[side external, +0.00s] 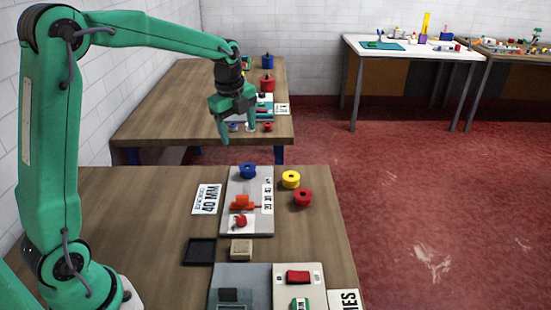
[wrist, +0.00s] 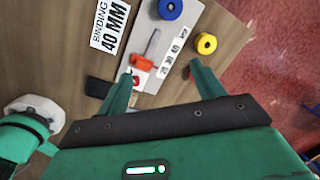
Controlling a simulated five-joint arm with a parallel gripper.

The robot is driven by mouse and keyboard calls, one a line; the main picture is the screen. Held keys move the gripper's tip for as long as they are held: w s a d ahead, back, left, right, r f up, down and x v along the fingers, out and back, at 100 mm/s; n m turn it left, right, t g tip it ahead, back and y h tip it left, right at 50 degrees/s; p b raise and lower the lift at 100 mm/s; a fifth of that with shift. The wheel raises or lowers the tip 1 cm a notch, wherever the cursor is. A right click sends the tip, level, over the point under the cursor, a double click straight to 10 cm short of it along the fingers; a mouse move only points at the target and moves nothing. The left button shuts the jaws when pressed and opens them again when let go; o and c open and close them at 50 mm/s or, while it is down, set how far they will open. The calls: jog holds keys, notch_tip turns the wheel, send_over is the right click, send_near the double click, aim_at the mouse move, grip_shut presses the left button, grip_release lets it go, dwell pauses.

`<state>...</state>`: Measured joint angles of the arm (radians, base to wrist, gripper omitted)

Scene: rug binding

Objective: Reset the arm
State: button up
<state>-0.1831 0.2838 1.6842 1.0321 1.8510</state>
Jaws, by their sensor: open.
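My green gripper (side external: 237,132) hangs from my raised arm, high above the board in the side external view. Its two fingers are apart, with nothing between them. In the wrist view my gripper (wrist: 163,80) shows two spread fingers. An orange tool (side external: 242,202) sits on a light board (side external: 262,220) on the near table, with a small red piece (side external: 240,221) close to it. The orange tool also shows in the wrist view (wrist: 142,63). My gripper touches none of these.
Blue (side external: 248,170), yellow (side external: 291,179) and red (side external: 303,197) spools stand around the board. A black tray (side external: 199,251), a beige block (side external: 241,250) and a "BINDING 40 MM" card (side external: 207,199) lie nearby. Another cluttered table (side external: 150,120) stands behind. The near table's left part is clear.

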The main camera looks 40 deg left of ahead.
jog(key=s+d+r+n+t, duration=0.1)
jog(key=s+d+r+n, duration=0.2)
jog(key=s+n, duration=0.25)
jog(key=s+d+r+n+t, duration=0.1)
jog(key=s+d+r+n, duration=0.25)
jog(key=s, duration=0.35)
jog(key=s+d+f+n+t, duration=0.2)
jog(key=s+n, duration=0.8)
jog(key=s, duration=0.2)
jog(key=shift+d, duration=0.1)
jog(key=shift+c, duration=0.4)
